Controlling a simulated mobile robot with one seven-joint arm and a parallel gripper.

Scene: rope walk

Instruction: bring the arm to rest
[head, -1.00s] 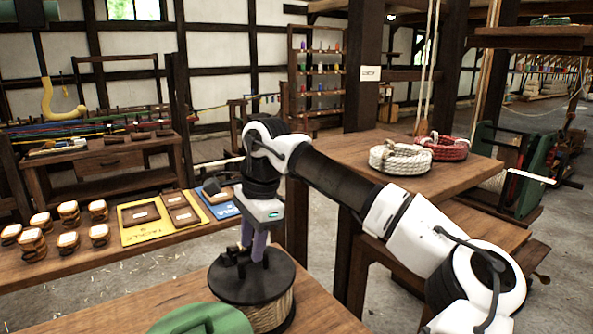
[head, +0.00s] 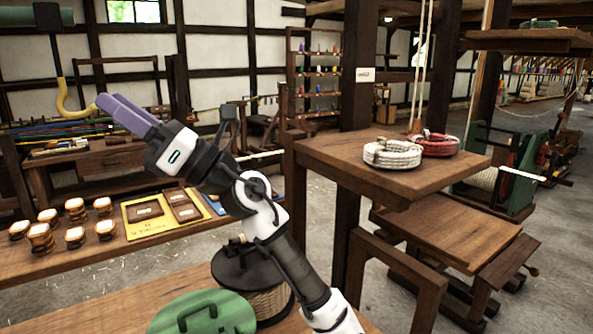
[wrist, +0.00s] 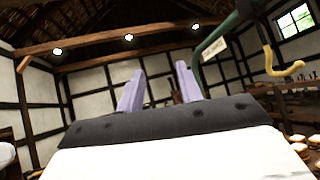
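My gripper (head: 108,99) is raised in the left half of the head view, its lavender fingers aimed up and to the left. In the wrist view the two fingers (wrist: 158,82) stand apart with a gap between them, and I see nothing held. My arm rises from the bottom of the head view, bent at a white joint. The gripper is clear of the bench tops. The wrist view looks up past the fingers to the roof beams and wall.
A black-topped rope spool (head: 246,268) and a green lid (head: 190,318) are on the near bench. Several rope-wound pieces (head: 75,211) and a yellow tray (head: 140,229) lie behind. White (head: 392,154) and red (head: 437,145) rope coils rest on the right table. A yellow hook (head: 75,110) hangs near the gripper.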

